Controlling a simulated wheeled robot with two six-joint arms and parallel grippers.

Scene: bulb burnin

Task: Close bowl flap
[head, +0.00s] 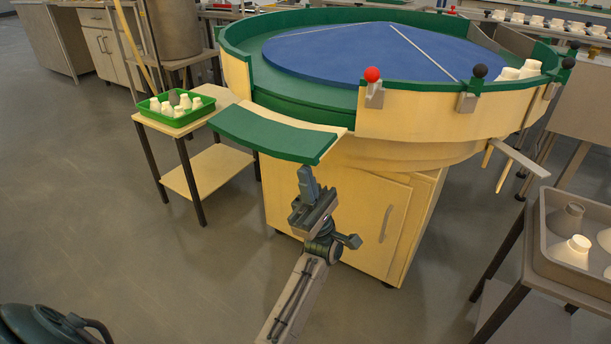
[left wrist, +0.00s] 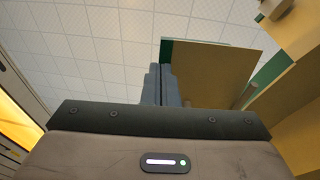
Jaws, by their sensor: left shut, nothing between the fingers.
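The bowl (head: 450,116) is a large round tan drum with a green rim and a blue disc inside. In the left wrist view the flap (left wrist: 212,72) rises right beside the shut fingers (left wrist: 160,86). My right gripper is not in view.
A small side table (head: 222,172) with a green tray (head: 153,110) of white bulbs stands left of the bowl. A grey bin (head: 552,262) with white pieces is at right. A red-knobbed latch (head: 373,86) sits on the wall by the gap.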

